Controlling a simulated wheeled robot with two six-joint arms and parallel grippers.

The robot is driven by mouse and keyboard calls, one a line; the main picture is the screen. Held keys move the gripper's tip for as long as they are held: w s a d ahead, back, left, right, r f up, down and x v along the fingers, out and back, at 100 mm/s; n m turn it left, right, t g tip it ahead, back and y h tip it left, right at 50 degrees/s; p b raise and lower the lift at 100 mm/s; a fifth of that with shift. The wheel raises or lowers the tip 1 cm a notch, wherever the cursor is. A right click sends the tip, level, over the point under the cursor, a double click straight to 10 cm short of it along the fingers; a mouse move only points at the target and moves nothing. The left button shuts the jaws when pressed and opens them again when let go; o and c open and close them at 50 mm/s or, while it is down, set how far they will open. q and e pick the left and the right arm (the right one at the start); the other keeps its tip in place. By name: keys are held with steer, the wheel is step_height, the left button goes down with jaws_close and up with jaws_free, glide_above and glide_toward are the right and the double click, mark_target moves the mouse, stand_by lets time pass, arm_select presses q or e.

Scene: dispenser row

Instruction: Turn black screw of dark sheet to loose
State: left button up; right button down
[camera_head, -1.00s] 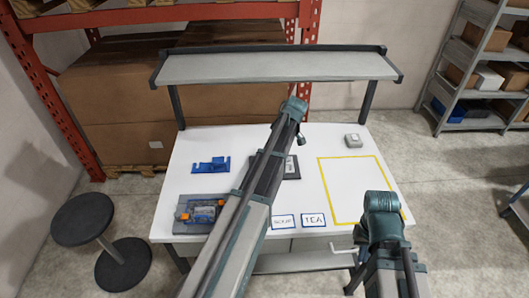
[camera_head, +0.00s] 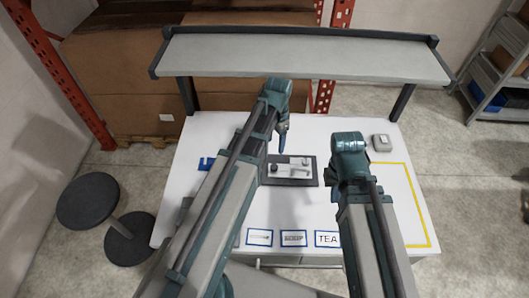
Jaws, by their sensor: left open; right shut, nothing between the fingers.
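The dark sheet (camera_head: 316,182) lies on the white table, with a light grey piece (camera_head: 285,170) on top. Small dark spots show on that piece; I cannot tell which is the black screw. My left gripper (camera_head: 283,147) is open and points down at the sheet's upper left edge, seemingly above it and apart from it. My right gripper (camera_head: 334,192) is shut and empty, just right of the sheet and largely hidden by my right arm.
A grey shelf (camera_head: 300,58) spans the table's back. A small grey box (camera_head: 381,142) sits back right, by a yellow outlined area (camera_head: 424,205). Label cards, one reading TEA (camera_head: 327,239), lie at the front. A blue part (camera_head: 206,163) is partly hidden by my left arm.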

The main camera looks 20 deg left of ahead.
mark_target(274, 167)
steer(key=shift+w+a, duration=0.1)
steer(key=shift+a, duration=0.05)
arm_select(q)
steer(key=shift+s, duration=0.1)
arm_select(e)
steer(key=shift+f, duration=0.1)
arm_select(q)
step_height(274, 167, down, 14)
steer(key=b, duration=1.4)
steer(key=shift+r, duration=0.15)
arm_select(e)
step_height(274, 167, down, 14)
steer(key=shift+r, duration=0.2)
arm_select(q)
jaws_close()
